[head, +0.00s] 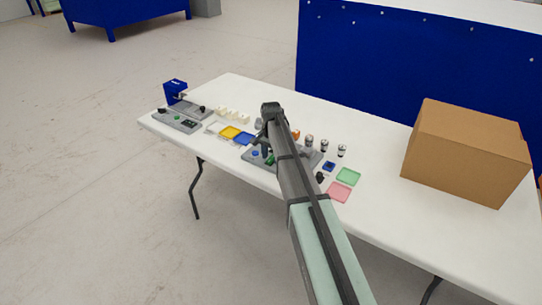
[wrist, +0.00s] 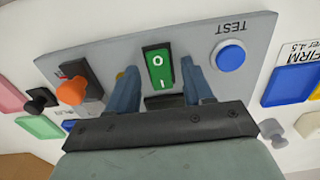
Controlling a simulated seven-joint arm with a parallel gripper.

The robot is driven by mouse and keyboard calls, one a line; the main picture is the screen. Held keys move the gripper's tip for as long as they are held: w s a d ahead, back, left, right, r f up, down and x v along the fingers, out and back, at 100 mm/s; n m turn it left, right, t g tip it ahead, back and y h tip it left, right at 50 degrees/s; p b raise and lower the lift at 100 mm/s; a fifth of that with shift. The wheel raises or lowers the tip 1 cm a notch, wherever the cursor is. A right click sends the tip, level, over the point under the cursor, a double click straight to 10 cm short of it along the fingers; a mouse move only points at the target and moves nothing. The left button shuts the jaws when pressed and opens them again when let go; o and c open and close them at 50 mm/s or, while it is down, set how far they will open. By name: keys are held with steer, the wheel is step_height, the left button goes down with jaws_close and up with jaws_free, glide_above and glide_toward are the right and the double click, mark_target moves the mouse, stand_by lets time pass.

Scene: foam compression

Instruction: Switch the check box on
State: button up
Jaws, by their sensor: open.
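A grey check box (wrist: 105,58) fills the middle of the wrist view. A green rocker switch (wrist: 157,66) marked O and I sits on it; I cannot tell which side is pressed. A round blue button (wrist: 231,57) by the word TEST is to the right of the switch. My gripper (wrist: 159,72) is open, its two blue-grey fingers on either side of the switch with nothing held. I cannot tell whether the fingertips touch the panel. In the head view the check box (head: 250,157) is partly hidden behind my arm.
An orange knob (wrist: 72,90) stands left of my fingers. Yellow (head: 229,132), green (head: 348,176) and pink (head: 339,192) trays lie nearby. Several small cylinders stand behind the box. A blue device (head: 175,92) is at the table's left end, a large cardboard box (head: 465,150) at the right.

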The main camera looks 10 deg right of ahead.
steer(key=shift+c, duration=0.4)
jaws_close()
steer(key=shift+w+d+g+y, duration=0.2)
steer(key=shift+w+g+y, duration=0.2)
steer(key=shift+g+y, duration=0.2)
steer(key=shift+d+g+y, duration=0.1)
steer(key=shift+g+y, duration=0.6)
steer(key=shift+s, duration=0.1)
steer(key=shift+o, duration=0.4)
jaws_free()
steer(key=v, duration=1.3)
steer(key=shift+d+r, duration=0.15)
steer(key=shift+r, duration=0.2)
